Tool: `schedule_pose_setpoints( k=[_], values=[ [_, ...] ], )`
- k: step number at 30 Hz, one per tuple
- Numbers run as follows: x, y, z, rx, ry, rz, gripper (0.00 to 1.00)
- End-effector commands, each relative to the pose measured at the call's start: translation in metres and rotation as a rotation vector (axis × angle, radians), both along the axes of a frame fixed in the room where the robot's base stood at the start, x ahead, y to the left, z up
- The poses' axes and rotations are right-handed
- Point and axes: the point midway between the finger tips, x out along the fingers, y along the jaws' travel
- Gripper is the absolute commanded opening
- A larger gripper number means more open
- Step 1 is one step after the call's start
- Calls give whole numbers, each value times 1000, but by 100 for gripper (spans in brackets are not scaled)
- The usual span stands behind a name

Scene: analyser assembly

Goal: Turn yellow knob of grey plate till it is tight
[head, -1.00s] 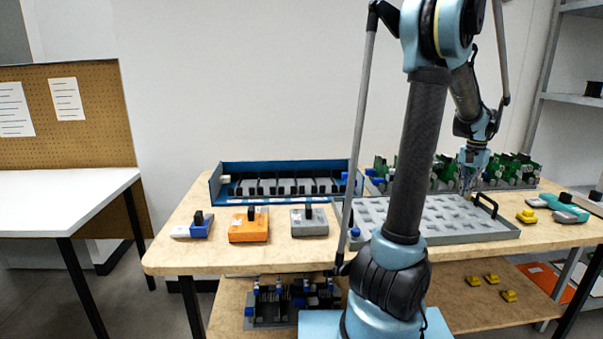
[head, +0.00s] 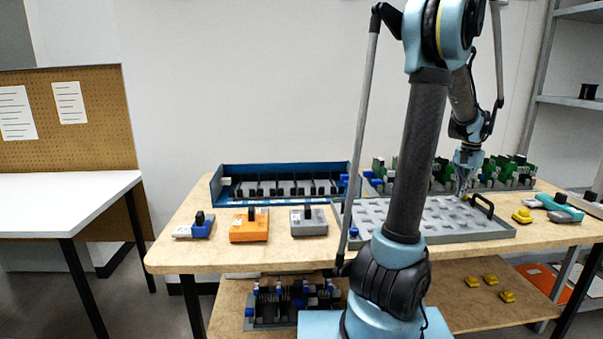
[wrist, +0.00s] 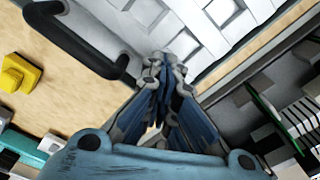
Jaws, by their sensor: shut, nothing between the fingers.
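The grey plate (head: 508,230) lies flat on the wooden table, with a black handle (head: 482,206) at its right end. In the wrist view the plate (wrist: 150,20) is at the top, with the handle (wrist: 75,40) at upper left. A yellow knob-like piece (head: 522,216) sits on the wood right of the plate; it also shows in the wrist view (wrist: 18,73). I cannot tell whether it belongs to the plate. My gripper (head: 464,196) points down over the plate's back right part, near the handle. In the wrist view its fingertips (wrist: 165,60) meet, empty.
Green circuit boards (head: 515,170) stand behind the plate, close to my gripper. A blue rack (head: 215,190) stands at back left. An orange block (head: 248,228) and a grey block (head: 308,222) are at the front. Teal tools (head: 560,208) lie at right. Several yellow pieces (head: 507,297) lie below.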

Motion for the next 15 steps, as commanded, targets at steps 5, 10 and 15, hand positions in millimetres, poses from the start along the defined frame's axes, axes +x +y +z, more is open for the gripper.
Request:
schedule_pose_setpoints(
  k=[5,10,15],
  values=[
    [-3,9,-3,11,4,3,0],
    [-5,7,12,9,3,2,0],
    [-16,5,36,6,-10,-2,0]
  ],
)
